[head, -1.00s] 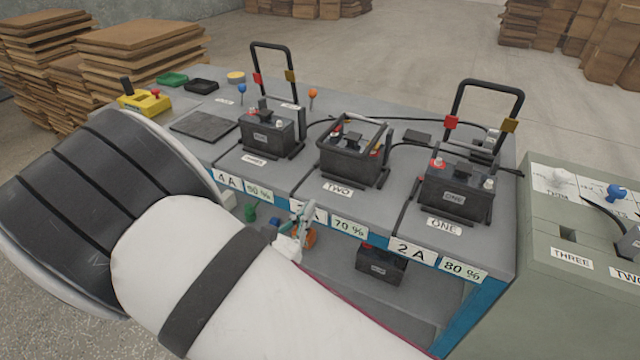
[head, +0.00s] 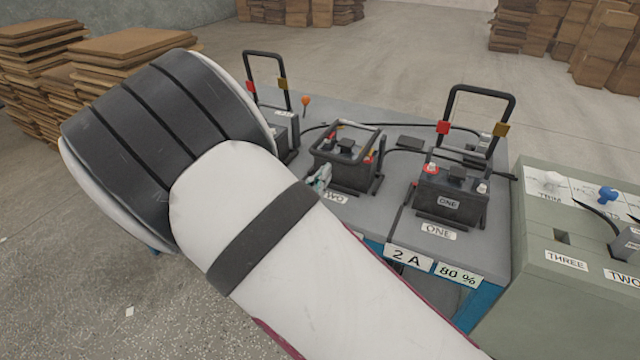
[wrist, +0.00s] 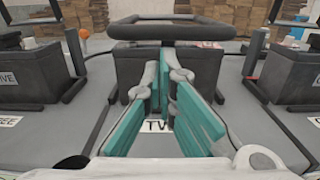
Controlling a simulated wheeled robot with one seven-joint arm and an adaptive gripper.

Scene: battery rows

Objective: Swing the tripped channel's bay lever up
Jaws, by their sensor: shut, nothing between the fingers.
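Bay two's black lever (head: 376,146) is down, its loop lying around the top of the battery (head: 345,168) in that bay. In the wrist view the lever's crossbar (wrist: 180,31) spans above the dark battery (wrist: 195,72). My gripper (head: 321,177) is shut and empty at the front left of bay two, by the TWO label. In the wrist view its teal fingers (wrist: 166,78) are together in front of the battery; I cannot tell whether they touch it. Bay one's lever (head: 482,90) and bay three's lever (head: 264,54) stand upright.
Battery one (head: 450,203) stands to the right, above a 2 A and 80 % plate. A grey-green cabinet (head: 560,290) with knobs adjoins the bench at right. My arm hides the bench's left front. Cardboard stacks (head: 130,45) stand behind on the left.

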